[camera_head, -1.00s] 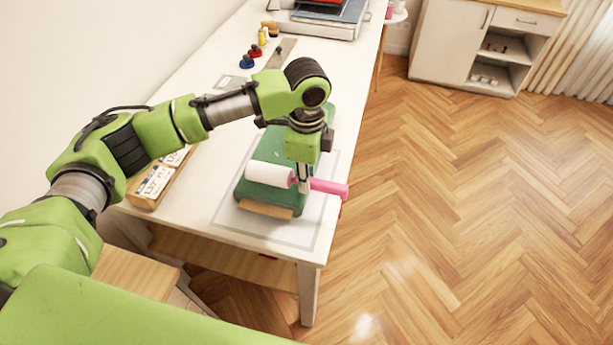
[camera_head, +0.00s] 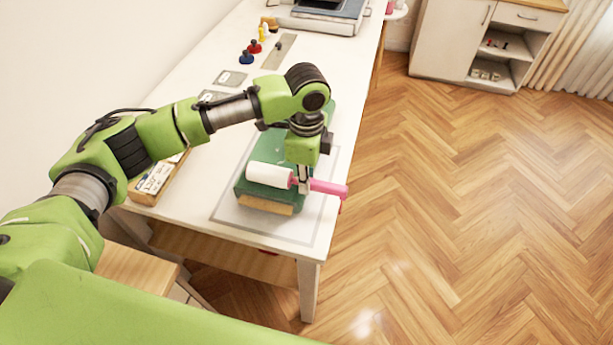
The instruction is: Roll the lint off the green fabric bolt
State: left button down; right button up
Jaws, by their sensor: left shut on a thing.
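A green fabric bolt (camera_head: 249,188) lies on the white table, with a pale wooden end facing me. My left gripper (camera_head: 304,186) is shut on the pink handle of a lint roller (camera_head: 268,175). The roller's white cylinder is over the near part of the bolt. It looks as if it rests on the fabric, but I cannot be sure of contact. The pink handle points right, past the table's right edge. My left arm hides the middle of the bolt. Lint on the fabric is too small to tell. My right gripper is not in view.
The long white table (camera_head: 206,120) holds a wooden box with white cards (camera_head: 153,180), a red-topped and a blue-topped small item (camera_head: 246,58), and a large flat machine at the far end. A cabinet (camera_head: 452,45) stands at the back right. The wooden floor at right is clear.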

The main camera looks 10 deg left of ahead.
pick_arm(q)
jog(key=shift+f, duration=0.35)
jog(key=shift+w, duration=0.1)
jog(key=shift+w+d+p, duration=0.1)
jog(key=shift+w+p, duration=0.3)
jog(key=shift+w, duration=1)
jog(key=shift+w, duration=0.1)
jog(key=shift+w, duration=0.55)
jog(key=shift+w+f, duration=0.1)
jog(key=shift+w, duration=0.7)
jog(key=shift+w+d, duration=0.1)
jog(key=shift+w, duration=1.45)
